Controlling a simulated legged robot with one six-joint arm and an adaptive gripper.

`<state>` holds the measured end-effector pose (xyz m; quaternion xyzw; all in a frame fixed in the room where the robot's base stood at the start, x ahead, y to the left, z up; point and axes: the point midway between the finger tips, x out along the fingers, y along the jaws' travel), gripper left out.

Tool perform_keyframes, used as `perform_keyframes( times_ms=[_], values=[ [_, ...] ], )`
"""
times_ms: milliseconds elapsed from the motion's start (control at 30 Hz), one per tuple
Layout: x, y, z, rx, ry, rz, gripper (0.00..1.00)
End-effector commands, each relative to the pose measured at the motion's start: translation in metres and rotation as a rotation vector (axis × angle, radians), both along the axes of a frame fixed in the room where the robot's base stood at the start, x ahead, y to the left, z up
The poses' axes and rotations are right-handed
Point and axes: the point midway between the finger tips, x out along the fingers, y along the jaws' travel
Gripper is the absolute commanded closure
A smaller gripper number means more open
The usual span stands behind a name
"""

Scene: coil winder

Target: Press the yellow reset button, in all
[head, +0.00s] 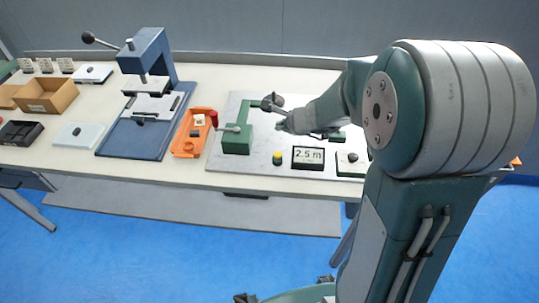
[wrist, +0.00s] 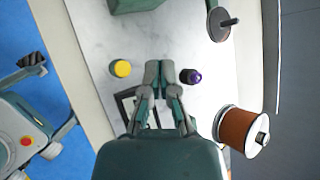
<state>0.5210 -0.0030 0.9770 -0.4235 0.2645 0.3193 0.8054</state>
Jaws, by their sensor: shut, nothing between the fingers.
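The yellow button (head: 278,158) stands on the pale board, just left of the small display, in the head view. In the wrist view the yellow button (wrist: 121,68) lies left of my fingertips, apart from them. My gripper (wrist: 159,64) is shut and empty, pointing over the board. In the head view my gripper (head: 281,124) is above and behind the yellow button, near the green block. A dark purple knob (wrist: 190,76) sits just right of my fingertips in the wrist view; I cannot tell whether they touch. It is not clearly seen in the head view.
A display reading 2.5 m (head: 307,157) is right of the button. A green block with a lever (head: 237,139) stands to its left. A copper-coloured spool (wrist: 242,128) and a grey disc (wrist: 219,25) are on the right in the wrist view. An orange tray (head: 188,145) lies further left.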

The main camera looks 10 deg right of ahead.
Motion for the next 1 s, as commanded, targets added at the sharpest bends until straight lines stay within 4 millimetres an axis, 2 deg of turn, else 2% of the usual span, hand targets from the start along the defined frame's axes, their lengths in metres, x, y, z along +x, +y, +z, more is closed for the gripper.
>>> perform_keyframes(
  times_ms=[467, 1000],
  values=[
    [0.001, 0.003, -0.007, 0.007, 0.007, -0.014, 1.0],
    [0.001, 0.002, -0.072, 0.007, 0.009, -0.014, 1.0]
  ],
)
